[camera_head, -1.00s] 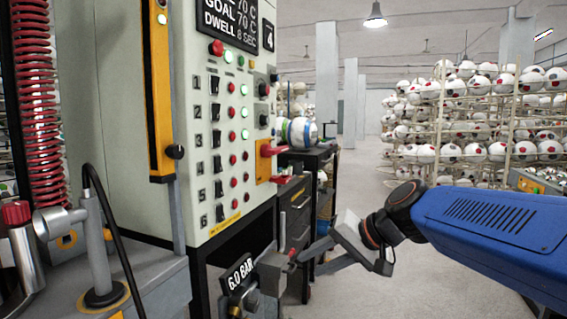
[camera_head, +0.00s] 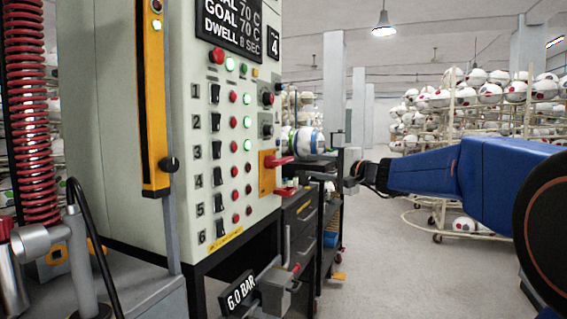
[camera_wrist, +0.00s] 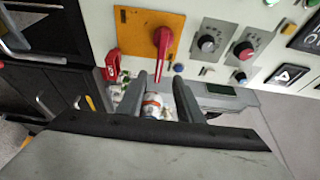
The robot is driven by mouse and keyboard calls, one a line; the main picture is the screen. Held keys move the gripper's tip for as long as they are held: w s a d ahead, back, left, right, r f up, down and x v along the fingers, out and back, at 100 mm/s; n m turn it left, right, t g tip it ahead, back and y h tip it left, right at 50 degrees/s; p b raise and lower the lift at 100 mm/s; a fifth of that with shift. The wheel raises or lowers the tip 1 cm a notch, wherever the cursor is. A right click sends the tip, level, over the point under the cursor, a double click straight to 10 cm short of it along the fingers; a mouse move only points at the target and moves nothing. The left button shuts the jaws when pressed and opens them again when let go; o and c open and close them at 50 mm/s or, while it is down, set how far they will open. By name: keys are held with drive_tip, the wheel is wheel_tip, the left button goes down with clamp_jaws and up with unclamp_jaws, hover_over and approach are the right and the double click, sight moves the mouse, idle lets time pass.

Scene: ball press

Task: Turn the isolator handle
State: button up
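The isolator handle (camera_head: 280,161) is a red lever on an orange plate (camera_head: 266,183), low on the right edge of the pale control cabinet. In the wrist view the red handle (camera_wrist: 162,44) points from its round hub toward my gripper, on the orange plate (camera_wrist: 133,24). My gripper (camera_head: 343,171) is to the right of the handle and near its height in the head view. In the wrist view my gripper (camera_wrist: 159,78) has its two fingers apart with a gap between them. The fingertips are just short of the handle's end, and nothing is held.
A red padlock-like part (camera_wrist: 112,65) hangs beside the plate. Black knobs (camera_wrist: 208,43) sit beside it on the panel. A dark drawer cabinet (camera_head: 300,235) stands below and behind. A 6.0 BAR sign (camera_head: 241,290) and valve stand low in front.

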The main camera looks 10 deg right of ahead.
sight(287, 162)
drive_tip(key=x, duration=1.4)
drive_tip(key=shift+w, duration=0.2)
clamp_jaws()
